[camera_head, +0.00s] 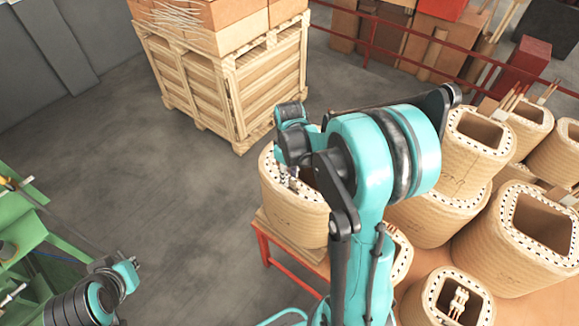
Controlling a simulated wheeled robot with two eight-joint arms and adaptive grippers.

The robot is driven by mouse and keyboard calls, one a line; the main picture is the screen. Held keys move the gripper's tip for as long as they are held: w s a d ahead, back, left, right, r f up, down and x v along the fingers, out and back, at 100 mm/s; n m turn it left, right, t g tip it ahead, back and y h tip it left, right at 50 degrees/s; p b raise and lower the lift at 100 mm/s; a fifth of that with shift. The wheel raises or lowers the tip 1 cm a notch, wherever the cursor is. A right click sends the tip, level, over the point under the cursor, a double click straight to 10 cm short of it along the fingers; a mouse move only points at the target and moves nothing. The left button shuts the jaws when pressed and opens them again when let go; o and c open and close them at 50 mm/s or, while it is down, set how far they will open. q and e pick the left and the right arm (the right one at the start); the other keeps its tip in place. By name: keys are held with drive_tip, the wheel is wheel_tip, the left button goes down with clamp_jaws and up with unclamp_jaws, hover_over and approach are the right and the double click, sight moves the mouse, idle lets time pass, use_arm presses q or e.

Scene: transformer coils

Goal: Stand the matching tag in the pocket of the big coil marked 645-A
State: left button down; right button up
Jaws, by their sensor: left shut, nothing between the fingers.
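Several big tan coils with dotted rims stand at centre and right. One coil (285,212) stands on a red-legged stand (262,250) at the centre, partly behind my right arm. My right gripper (288,180) points down at this coil's rim; its fingers are small and partly hidden, so I cannot tell whether they hold anything. My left gripper (134,262) is shut and empty at lower left, away from the coils. I cannot read any marking, so I cannot tell which coil is 645-A. I cannot make out a tag.
A wooden crate pallet with cartons (225,75) stands at the back. A green rack (30,235) is at the left edge. A coil at lower right has white pieces (458,303) in its opening. Red rails (400,28) run behind the coils. The grey floor at left centre is clear.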

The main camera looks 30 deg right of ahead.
wheel_tip(320, 180, up, 11)
drive_tip(key=shift+r, duration=0.15)
idle(0.7)
drive_tip(key=s+a+f+m+t+b, duration=0.2)
drive_tip(key=s+a+f+b, duration=0.3)
drive_tip(key=f+b, duration=0.6)
drive_tip(key=s+a+f+m+t+b, duration=0.2)
drive_tip(key=s+a+f+t+b, duration=0.3)
drive_tip(key=f+b, duration=0.6)
drive_tip(key=shift+s+a+f+b, duration=0.35)
drive_tip(key=shift+s+b, duration=0.2)
drive_tip(key=shift+b, duration=0.2)
drive_tip(key=shift+r, duration=0.1)
drive_tip(key=shift+d, duration=0.1)
